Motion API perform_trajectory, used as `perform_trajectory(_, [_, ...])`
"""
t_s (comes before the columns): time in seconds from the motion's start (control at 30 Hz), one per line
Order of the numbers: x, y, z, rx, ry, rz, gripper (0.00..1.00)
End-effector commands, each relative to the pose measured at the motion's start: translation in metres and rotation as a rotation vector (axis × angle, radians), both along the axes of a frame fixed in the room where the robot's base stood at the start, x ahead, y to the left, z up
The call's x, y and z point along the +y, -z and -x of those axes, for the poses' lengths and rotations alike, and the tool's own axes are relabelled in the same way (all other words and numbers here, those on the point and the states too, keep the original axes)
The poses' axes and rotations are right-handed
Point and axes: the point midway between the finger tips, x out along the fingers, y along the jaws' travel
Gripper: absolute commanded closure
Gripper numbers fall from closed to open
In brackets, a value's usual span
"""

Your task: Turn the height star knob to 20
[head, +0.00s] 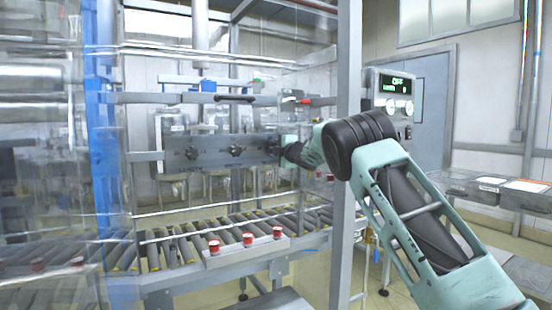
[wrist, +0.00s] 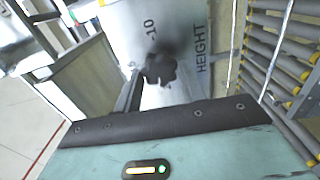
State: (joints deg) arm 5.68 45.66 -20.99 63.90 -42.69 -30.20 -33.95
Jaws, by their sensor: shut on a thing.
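The height star knob (wrist: 160,68) is black and lobed. It sits on a pale plate (wrist: 185,25) marked "HEIGHT" and "-10" in the wrist view. The 20 mark is not legible. My gripper (wrist: 150,78) is at this knob, with one dark finger showing against its left side; the other finger is hard to make out. It is shut on the knob. In the head view my gripper (head: 287,151) is at the right end of a grey panel (head: 210,162) and mostly hides the knob there. Two other black star knobs (head: 191,152) (head: 236,151) stand on that panel to the left.
A roller conveyor (head: 180,240) runs below the panel, with red buttons (head: 248,239) on its front rail. A grey post (head: 347,150) stands close to my arm. A control box (head: 391,105) reading "OFF" is at right. Clear panels enclose the left side.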

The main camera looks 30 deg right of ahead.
Motion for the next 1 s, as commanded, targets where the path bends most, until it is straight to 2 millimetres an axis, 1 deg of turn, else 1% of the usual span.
perform_trajectory(0.03, [0.0006,0.0048,-0.0002,0.001,-0.001,0.039,0.82])
perform_trajectory(0.2, [0.0009,0.0046,-0.0003,0.002,-0.001,0.145,0.82])
perform_trajectory(0.4, [0.0006,0.0036,-0.0003,0.002,-0.001,0.227,0.82])
perform_trajectory(0.63, [0.0006,0.0029,-0.0003,0.002,-0.002,0.265,0.82])
perform_trajectory(1.0, [0.0006,0.0028,-0.0003,0.003,-0.002,0.271,0.82])
